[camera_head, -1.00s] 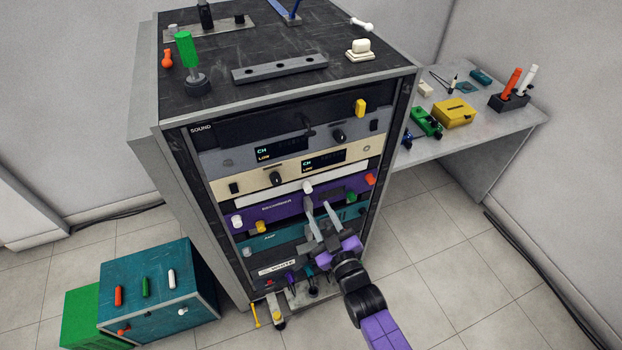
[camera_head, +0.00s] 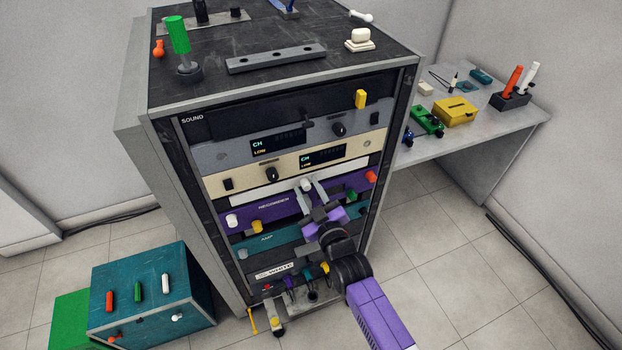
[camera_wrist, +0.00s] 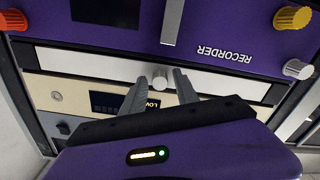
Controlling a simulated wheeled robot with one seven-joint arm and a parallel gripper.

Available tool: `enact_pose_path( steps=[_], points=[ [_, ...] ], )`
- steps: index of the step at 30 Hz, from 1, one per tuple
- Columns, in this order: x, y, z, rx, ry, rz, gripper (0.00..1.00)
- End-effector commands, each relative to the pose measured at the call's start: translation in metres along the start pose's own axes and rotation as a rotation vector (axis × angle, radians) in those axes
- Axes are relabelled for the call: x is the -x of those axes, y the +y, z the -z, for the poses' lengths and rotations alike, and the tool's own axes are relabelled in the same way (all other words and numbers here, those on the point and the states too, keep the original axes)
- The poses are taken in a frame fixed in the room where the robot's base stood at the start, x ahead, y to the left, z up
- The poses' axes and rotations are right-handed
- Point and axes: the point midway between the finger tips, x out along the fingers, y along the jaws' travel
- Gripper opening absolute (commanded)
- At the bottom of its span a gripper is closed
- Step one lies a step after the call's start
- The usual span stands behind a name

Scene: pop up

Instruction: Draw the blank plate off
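The blank plate (camera_head: 262,196) is a narrow white strip in the rack, between the cream unit and the purple recorder. A pale knob (camera_head: 306,184) sits at its middle. In the wrist view, the plate (camera_wrist: 100,65) runs across the picture, upside down, with its knob (camera_wrist: 160,79) between my fingertips. My gripper (camera_head: 312,187) reaches up to the plate from below right. Its fingers (camera_wrist: 160,86) are apart, one on each side of the knob, with small gaps showing. I cannot tell whether either finger touches the plate.
The purple recorder (camera_head: 280,207) below has white, yellow, green and red knobs. The cream unit (camera_head: 240,182) above has a display and knob. A side table (camera_head: 480,125) with small tools stands right. A teal box (camera_head: 140,300) stands on the floor left.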

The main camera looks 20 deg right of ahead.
Motion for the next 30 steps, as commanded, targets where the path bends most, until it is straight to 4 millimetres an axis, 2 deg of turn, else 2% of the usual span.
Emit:
enact_pose_path(
  steps=[2,7,26,30],
  points=[
    [0.000,0.000,0.000,0.000,0.000,0.000,0.32],
    [0.000,0.000,0.000,0.000,0.000,0.000,0.00],
    [0.006,0.001,0.001,0.000,0.002,-0.002,0.00],
    [0.013,0.001,0.001,0.001,0.000,-0.001,0.00]
  ],
)
